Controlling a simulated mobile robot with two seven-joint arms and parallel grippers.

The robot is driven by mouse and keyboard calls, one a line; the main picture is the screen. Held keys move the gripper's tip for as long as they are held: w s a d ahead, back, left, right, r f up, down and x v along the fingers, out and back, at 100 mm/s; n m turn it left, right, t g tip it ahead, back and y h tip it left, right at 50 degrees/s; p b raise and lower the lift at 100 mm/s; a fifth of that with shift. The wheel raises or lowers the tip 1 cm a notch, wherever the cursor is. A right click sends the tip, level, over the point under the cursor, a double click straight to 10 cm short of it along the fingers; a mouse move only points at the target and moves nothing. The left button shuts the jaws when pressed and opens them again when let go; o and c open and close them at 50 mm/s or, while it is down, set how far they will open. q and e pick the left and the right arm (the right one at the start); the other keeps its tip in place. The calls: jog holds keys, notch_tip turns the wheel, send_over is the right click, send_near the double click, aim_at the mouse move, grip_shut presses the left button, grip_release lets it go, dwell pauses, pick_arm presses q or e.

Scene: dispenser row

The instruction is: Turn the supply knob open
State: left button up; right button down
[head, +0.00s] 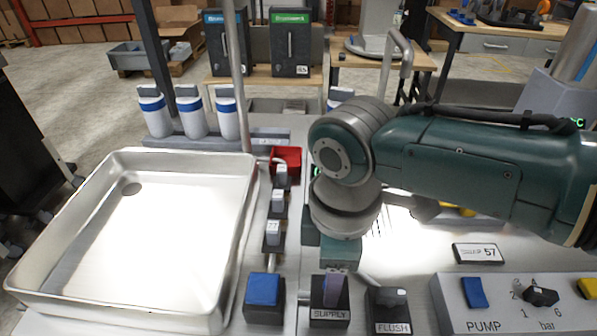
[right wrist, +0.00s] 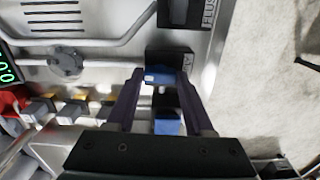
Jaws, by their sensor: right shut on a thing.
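The supply knob (right wrist: 158,76) is a small blue grip on a black block. In the right wrist view it lies between the two fingertips of my right gripper (right wrist: 160,82), which is shut on it. In the head view the block with the SUPPLY label (head: 330,314) stands at the front, and my right gripper (head: 336,287) comes down on it from above. The gripper covers most of the knob there, so its exact angle is hard to read. My left gripper is not in view.
The FLUSH knob (head: 390,299) stands close on the right and a blue button (head: 263,290) close on the left. A pump panel (head: 500,316) is further right. A large metal tray (head: 50,290) fills the left. Several small valves (head: 276,203) and a red bin (head: 288,157) lie behind.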

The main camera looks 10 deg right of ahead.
jog(key=shift+n, duration=0.4)
jog(key=shift+c, duration=1.4)
grip_release()
jog(key=shift+r, duration=0.25)
notch_tip(320, 180, up, 10)
jog(key=p, duration=0.2)
jog(key=shift+f, duration=0.25)
